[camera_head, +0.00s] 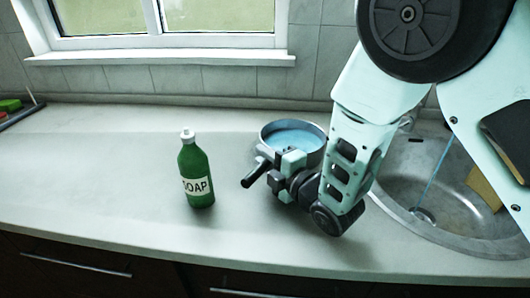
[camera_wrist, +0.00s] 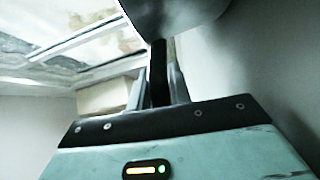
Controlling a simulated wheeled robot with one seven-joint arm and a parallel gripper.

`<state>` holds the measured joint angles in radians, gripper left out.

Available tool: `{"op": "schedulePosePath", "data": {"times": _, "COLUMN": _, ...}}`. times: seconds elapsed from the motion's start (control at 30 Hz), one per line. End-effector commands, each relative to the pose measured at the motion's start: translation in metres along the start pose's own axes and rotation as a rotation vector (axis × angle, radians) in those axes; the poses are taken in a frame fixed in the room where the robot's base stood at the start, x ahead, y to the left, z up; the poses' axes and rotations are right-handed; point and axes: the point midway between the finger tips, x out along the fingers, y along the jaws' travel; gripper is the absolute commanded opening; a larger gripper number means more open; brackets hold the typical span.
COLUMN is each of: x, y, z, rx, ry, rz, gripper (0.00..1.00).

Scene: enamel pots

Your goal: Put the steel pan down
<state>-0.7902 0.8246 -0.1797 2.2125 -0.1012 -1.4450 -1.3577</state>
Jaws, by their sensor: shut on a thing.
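The steel pan (camera_head: 318,131) has a pale blue inside and a black handle (camera_head: 253,174). It looks level, behind my gripper (camera_head: 275,166), over the counter between the soap bottle and the sink. My gripper is shut on the handle. In the wrist view, my gripper (camera_wrist: 158,92) has the dark handle (camera_wrist: 158,68) between its fingers, and the grey underside or side of the pan (camera_wrist: 180,14) fills the top. My arm hides the pan's lower right part. I cannot tell whether its base touches the counter.
A green soap bottle (camera_head: 196,175) stands upright left of the handle. A round steel sink (camera_head: 455,228) with a yellowish thing (camera_head: 484,188) in it lies at the right. The counter (camera_head: 100,185) is clear on the left. A window (camera_head: 165,18) is behind.

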Motion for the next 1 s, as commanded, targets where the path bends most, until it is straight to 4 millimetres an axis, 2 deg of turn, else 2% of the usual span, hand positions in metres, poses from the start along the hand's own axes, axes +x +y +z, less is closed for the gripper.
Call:
{"op": "schedulePosePath", "data": {"times": 0.23, "x": 0.001, "y": 0.001, "z": 0.0, "rx": -0.003, "ry": 0.001, "rz": 0.009, "gripper": 0.0}}
{"op": "schedulePosePath", "data": {"times": 0.27, "x": 0.0, "y": -0.002, "z": 0.0, "rx": 0.0, "ry": 0.0, "rz": -0.001, "gripper": 0.26}}
{"op": "schedulePosePath", "data": {"times": 0.3, "x": 0.0, "y": -0.002, "z": 0.0, "rx": 0.0, "ry": 0.0, "rz": -0.001, "gripper": 0.37}}
{"op": "schedulePosePath", "data": {"times": 0.33, "x": 0.0, "y": -0.002, "z": 0.0, "rx": 0.0, "ry": 0.0, "rz": -0.001, "gripper": 0.42}}
{"op": "schedulePosePath", "data": {"times": 0.7, "x": -0.002, "y": 0.001, "z": 0.0, "rx": 0.0, "ry": 0.0, "rz": -0.001, "gripper": 0.42}}
{"op": "schedulePosePath", "data": {"times": 0.87, "x": -0.025, "y": -0.001, "z": 0.0, "rx": 0.001, "ry": -0.001, "rz": -0.003, "gripper": 0.42}}
{"op": "schedulePosePath", "data": {"times": 1.0, "x": -0.057, "y": -0.002, "z": 0.0, "rx": 0.001, "ry": -0.001, "rz": -0.004, "gripper": 0.42}}
